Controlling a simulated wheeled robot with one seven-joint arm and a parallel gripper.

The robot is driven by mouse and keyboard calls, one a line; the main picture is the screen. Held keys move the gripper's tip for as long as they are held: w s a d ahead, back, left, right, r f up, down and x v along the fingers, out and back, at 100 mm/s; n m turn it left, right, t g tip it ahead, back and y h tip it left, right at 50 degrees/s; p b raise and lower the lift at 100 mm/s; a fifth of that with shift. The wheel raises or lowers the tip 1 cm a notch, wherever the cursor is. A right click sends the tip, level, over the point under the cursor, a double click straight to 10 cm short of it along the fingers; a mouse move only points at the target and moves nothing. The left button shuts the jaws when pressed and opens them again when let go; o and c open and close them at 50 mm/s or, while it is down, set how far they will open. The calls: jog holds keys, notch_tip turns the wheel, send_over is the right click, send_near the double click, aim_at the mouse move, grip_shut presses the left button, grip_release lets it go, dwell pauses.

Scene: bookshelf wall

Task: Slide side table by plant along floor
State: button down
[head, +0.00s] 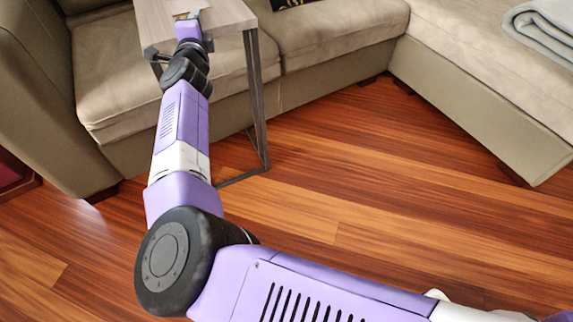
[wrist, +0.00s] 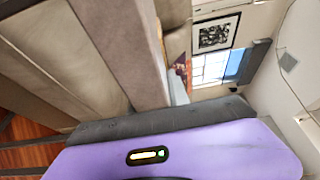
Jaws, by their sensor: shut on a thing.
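The side table has a light wood top (head: 232,14) and thin dark metal legs (head: 256,95). It stands at the upper left of the head view, over the front of the sofa. My gripper (head: 180,42) is at the near edge of the top and is shut on the table. In the wrist view, the table's pale edge (wrist: 122,50) runs up against the dark part of my gripper (wrist: 165,120). My forearm and wrist hide part of the table, and the exact finger contact is hidden. No plant shows in either view.
A beige sectional sofa (head: 335,38) stands behind and around the table, with its arm (head: 45,110) close on the left. Its right section (head: 470,90) bears a folded grey blanket (head: 545,28). The wood floor (head: 370,175) is clear to the table's right and in front.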

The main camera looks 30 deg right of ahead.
jog(key=shift+w+d, duration=0.15)
jog(key=shift+w, duration=2.35)
jog(key=c, duration=1.1)
grip_release()
jog(key=shift+d, duration=0.1)
jog(key=shift+r, duration=0.1)
jog(key=shift+s, duration=0.1)
jog(key=p+v, duration=0.3)
jog(key=v, duration=0.3)
jog(key=shift+s+a, duration=0.25)
jog(key=shift+s, duration=0.05)
jog(key=shift+s+a+p, duration=0.15)
jog(key=shift+s+p, duration=0.25)
jog(key=shift+s, duration=0.1)
